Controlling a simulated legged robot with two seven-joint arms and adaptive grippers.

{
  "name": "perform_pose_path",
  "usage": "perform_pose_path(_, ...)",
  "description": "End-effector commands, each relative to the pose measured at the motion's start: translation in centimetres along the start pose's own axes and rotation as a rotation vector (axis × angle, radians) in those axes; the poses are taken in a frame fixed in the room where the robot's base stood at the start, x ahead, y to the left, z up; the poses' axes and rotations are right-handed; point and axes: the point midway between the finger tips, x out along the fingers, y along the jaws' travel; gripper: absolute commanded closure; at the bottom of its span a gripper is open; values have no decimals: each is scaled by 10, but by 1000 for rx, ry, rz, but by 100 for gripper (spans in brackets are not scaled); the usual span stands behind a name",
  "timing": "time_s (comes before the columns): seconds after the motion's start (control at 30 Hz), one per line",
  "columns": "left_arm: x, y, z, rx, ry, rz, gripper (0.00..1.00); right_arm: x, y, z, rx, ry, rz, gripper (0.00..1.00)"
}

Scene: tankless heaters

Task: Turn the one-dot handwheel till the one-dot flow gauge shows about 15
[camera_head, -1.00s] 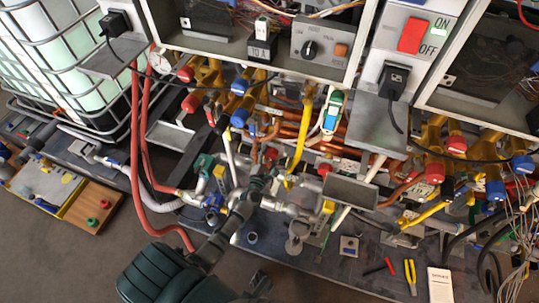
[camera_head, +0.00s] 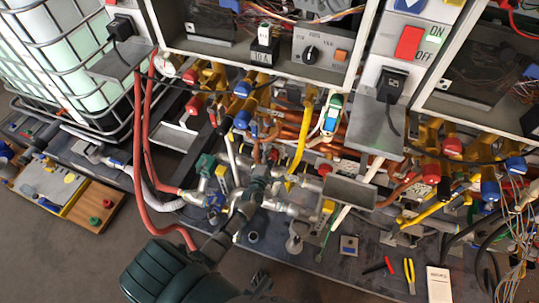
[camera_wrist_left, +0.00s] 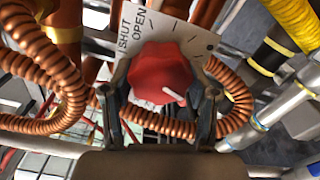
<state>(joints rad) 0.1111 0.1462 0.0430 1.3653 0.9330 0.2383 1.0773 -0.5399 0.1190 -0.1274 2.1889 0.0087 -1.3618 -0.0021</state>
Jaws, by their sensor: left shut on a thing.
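A red lobed handwheel (camera_wrist_left: 160,75) with a white pointer mark fills the middle of the left wrist view. Behind it is a pale plate (camera_wrist_left: 135,30) lettered SHUT and OPEN, with tick marks and a dark dot near its right edge. My left gripper (camera_wrist_left: 162,98) has one finger on each side of the handwheel and is shut on it. In the head view my left gripper (camera_head: 262,172) reaches in among the pipes and hides the wheel. A small round dial (camera_head: 164,65) shows at upper left; its reading and any dots are too small to make out. My right gripper is not in view.
Coiled copper pipes (camera_wrist_left: 45,70) run close around the gripper. Other red and blue handwheels (camera_head: 240,119) sit behind it. Red hoses (camera_head: 140,165) hang to the left. Pliers (camera_head: 409,275) and a white card (camera_head: 438,280) lie at the front right.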

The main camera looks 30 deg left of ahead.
Motion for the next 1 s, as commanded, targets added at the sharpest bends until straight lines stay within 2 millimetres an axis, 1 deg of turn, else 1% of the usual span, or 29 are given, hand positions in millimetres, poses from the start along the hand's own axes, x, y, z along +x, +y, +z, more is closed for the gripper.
perform_pose_path(0.03, -1, -2, 7, 40, -11, -9, 76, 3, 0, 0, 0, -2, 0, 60)
perform_pose_path(0.1, -1, -2, 8, 106, -12, -10, 76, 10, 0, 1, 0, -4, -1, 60)
perform_pose_path(0.47, -2, -4, 8, 448, -13, -12, 76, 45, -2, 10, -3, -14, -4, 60)
perform_pose_path(0.7, -2, -6, 8, 668, -15, -15, 76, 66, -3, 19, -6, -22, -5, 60)
perform_pose_path(1.0, -3, -9, 7, 882, -18, -18, 76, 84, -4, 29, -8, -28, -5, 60)
